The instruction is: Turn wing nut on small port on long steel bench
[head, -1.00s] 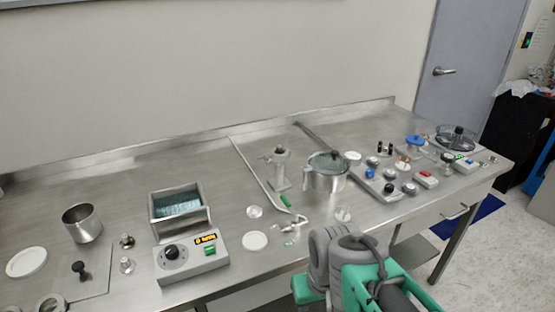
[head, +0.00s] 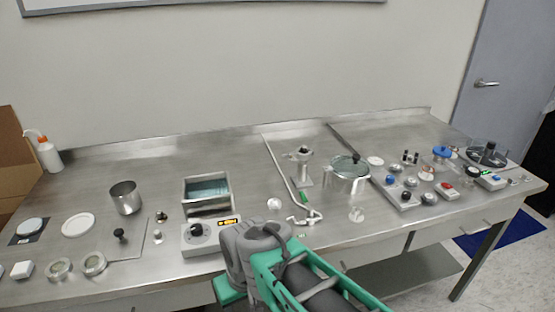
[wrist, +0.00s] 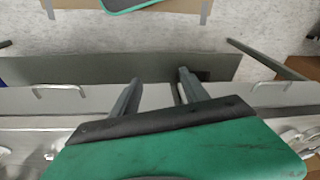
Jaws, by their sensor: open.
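The long steel bench (head: 110,165) runs across the head view. A steel upright fitting (head: 303,170) stands on a small plate near its middle, with a thin rod and a small white bent piece (head: 305,217) in front. I cannot make out which part is the small port or its wing nut. My grey and green arm covers the bench's front edge in the head view, and the fingertips are hidden there. In the wrist view my gripper (wrist: 160,82) is open and empty, its two grey fingers apart over the bench's drawer front and the floor.
A control box (head: 200,238) and a steel bin (head: 207,193) stand left of the fitting. A steel pot (head: 348,176) stands to its right, then a cluster of knobs and buttons. A wash bottle (head: 48,154) is at the far left.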

